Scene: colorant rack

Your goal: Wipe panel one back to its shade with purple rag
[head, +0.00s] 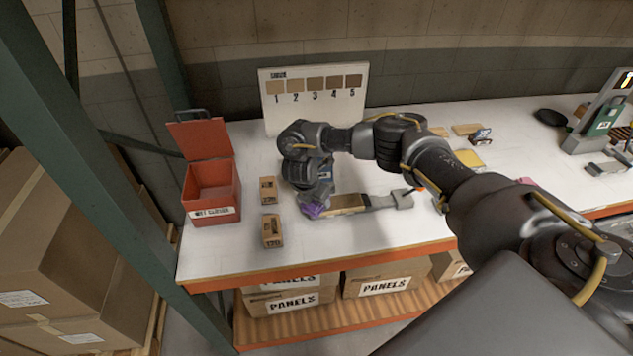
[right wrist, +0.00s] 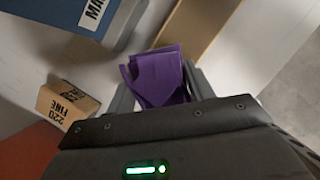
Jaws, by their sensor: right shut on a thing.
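My right gripper (head: 315,195) is shut on the purple rag (head: 312,211), low over the white table. In the right wrist view the rag (right wrist: 160,76) bunches out between the fingers. A brown panel (head: 346,203) lies just right of the rag, with a grey piece (head: 392,201) at its right end; I cannot tell whether rag and panel touch. The panel also shows in the right wrist view (right wrist: 198,28). A shade board (head: 314,94) with swatches numbered 1 to 5 stands at the back. My left gripper is out of view.
A red open-lidded bin (head: 212,190) stands at the left. Two small cardboard boxes (head: 268,190) (head: 271,231) stand between it and the rag. A blue item (right wrist: 65,18) is close to my gripper. Tools lie at the right. The table front is clear.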

